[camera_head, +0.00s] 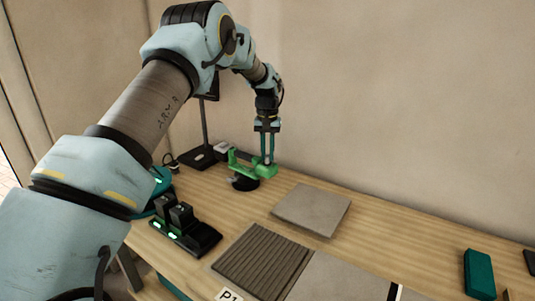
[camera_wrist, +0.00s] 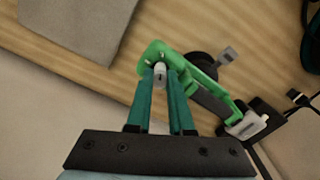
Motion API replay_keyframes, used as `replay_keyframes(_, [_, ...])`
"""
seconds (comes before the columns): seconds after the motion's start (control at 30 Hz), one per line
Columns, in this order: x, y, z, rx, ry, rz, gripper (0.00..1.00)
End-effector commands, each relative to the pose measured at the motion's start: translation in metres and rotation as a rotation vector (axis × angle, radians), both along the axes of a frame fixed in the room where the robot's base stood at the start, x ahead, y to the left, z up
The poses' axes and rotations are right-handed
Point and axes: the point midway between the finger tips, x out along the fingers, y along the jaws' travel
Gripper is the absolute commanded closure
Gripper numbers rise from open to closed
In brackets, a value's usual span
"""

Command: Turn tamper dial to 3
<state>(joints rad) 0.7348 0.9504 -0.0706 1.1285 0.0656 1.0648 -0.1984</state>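The green tamper (camera_head: 246,164) rests on a round black foot (camera_head: 245,183) at the back of the bench, left of the loose grey tile. It also shows in the wrist view (camera_wrist: 218,96). A small pale knob, which looks like the tamper dial (camera_wrist: 160,72), sits at one end of the green body. My gripper (camera_head: 268,161) points down over that end. In the wrist view its teal fingers (camera_wrist: 160,80) stand close on both sides of the knob and appear shut on it. Numbers on the dial are too small to read.
A loose grey tile (camera_head: 313,208) lies right of the tamper. A ribbed panel (camera_head: 262,262) is in front. A black device with green lights (camera_head: 185,232) stands left. A black stand (camera_head: 204,157) is behind the tamper. A teal block (camera_head: 479,273) lies far right.

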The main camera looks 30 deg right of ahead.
Motion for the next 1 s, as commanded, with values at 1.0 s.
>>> replay_keyframes(1.0, [0.001,-0.001,0.076,-0.003,-0.004,0.0,0.5])
